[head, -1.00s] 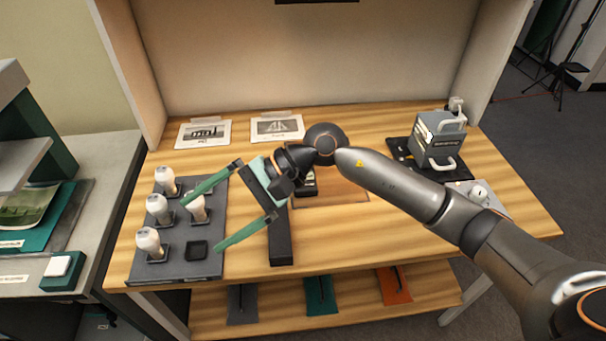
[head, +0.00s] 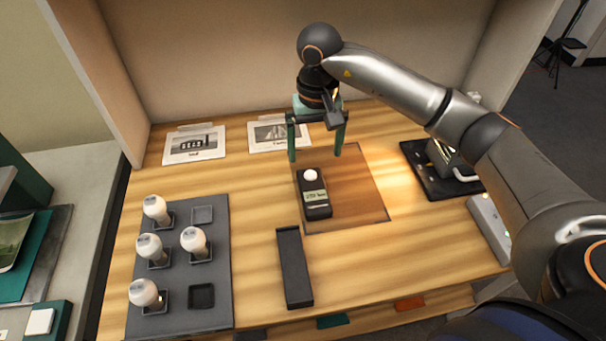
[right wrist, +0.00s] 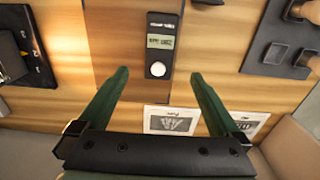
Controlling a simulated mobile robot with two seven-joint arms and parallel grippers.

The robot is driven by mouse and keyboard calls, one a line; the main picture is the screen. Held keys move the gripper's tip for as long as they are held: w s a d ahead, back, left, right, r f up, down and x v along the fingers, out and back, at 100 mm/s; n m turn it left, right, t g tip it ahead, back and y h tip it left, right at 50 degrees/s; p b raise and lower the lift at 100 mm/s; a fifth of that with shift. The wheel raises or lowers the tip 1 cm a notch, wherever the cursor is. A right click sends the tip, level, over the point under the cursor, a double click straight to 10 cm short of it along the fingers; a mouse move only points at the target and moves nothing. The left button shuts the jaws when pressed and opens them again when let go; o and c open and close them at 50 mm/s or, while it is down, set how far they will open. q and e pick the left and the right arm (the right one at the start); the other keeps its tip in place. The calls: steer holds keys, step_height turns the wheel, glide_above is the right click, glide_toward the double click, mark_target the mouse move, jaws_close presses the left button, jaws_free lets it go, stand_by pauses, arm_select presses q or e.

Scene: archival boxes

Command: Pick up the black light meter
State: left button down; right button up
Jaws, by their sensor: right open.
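The black light meter (head: 314,196), with a white dome and a small lit display, lies on the brown mat (head: 352,208) on the wooden table. My right gripper (head: 316,156) is open and empty, pointing down above and behind the meter, apart from it. In the right wrist view the meter (right wrist: 162,42) lies beyond the two green fingers (right wrist: 157,85), roughly centred between them, with its dome end nearest. My left gripper is not in view.
A dark grey tray (head: 180,275) with several white bulbs stands at left. A long black block (head: 294,268) lies in front of the meter. Two picture cards (head: 195,146) lie at the back. A black mat (head: 418,163) with a grey device and a power strip (head: 490,228) are at right.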

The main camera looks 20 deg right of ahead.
steer(key=p, duration=0.1)
glide_above(314, 189)
step_height(314, 189, down, 8)
steer(key=shift+s+a, duration=0.1)
step_height(314, 189, down, 4)
steer(key=shift+f+p, duration=0.15)
steer(key=shift+p, duration=0.15)
steer(key=shift+c, duration=0.2)
steer(key=c, duration=1.4)
steer(key=shift+c, duration=0.7)
